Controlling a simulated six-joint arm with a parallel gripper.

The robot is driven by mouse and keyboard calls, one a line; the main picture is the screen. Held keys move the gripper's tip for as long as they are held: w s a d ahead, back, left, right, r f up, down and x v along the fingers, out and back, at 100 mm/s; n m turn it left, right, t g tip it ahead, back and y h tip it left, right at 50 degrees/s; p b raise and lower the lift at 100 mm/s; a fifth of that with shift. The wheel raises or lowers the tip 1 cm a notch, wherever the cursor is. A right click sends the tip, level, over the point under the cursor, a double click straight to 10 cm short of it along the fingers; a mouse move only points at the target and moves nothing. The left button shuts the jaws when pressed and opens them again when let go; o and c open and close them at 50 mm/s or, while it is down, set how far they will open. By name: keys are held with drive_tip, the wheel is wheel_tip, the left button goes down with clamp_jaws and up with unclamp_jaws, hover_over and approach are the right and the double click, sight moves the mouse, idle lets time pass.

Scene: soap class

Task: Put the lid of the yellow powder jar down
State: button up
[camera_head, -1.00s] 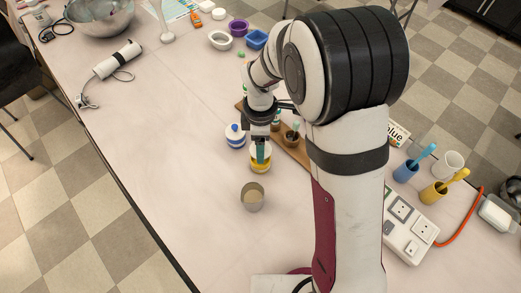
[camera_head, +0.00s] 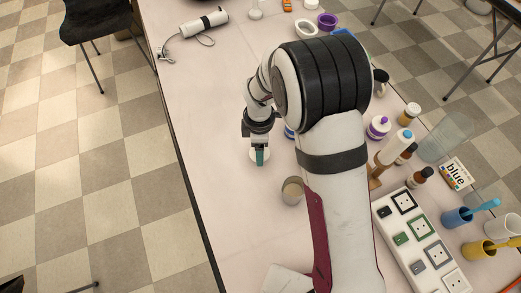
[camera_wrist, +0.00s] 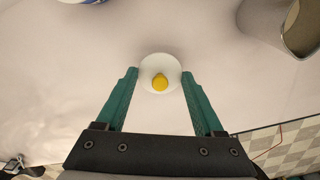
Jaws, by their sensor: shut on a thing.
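The lid (camera_wrist: 148,80) is a white disc with a yellow knob in the middle. It sits between the teal fingertips of my gripper (camera_wrist: 160,74) in the wrist view. In the head view the white lid (camera_head: 252,155) shows around the fingers of my gripper (camera_head: 260,157), over a bare part of the table. I cannot tell whether the lid touches the tabletop. The yellow powder jar does not show now; my arm may hide it.
A metal cup (camera_head: 292,191) stands close to the right of my gripper. A blue-and-white jar (camera_head: 289,131) is partly hidden behind my arm. A power strip (camera_head: 422,240) and bottles are farther right. The table (camera_head: 215,125) is clear to the left.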

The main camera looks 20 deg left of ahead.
drive_tip(key=shift+f, duration=1.1)
drive_tip(key=o, duration=1.3)
drive_tip(key=shift+f, duration=0.1)
wheel_tip(320, 180, up, 12)
drive_tip(key=shift+r, duration=0.2)
drive_tip(key=s+d+r+m+y, duration=0.1)
drive_tip(key=s+d+r+m, duration=0.4)
drive_tip(key=d+m, duration=0.4)
drive_tip(key=s+d+r+m, duration=0.5)
drive_tip(key=d+m, duration=0.4)
drive_tip(key=s+d+m, duration=0.1)
drive_tip(key=s+m, duration=0.2)
drive_tip(key=s+d+m, duration=0.1)
drive_tip(key=s+m, duration=0.2)
drive_tip(key=s+d+f+m, duration=0.1)
drive_tip(key=s+m, duration=0.2)
drive_tip(key=m, duration=0.1)
drive_tip(key=shift+d+y, duration=0.2)
drive_tip(key=shift+y, duration=0.2)
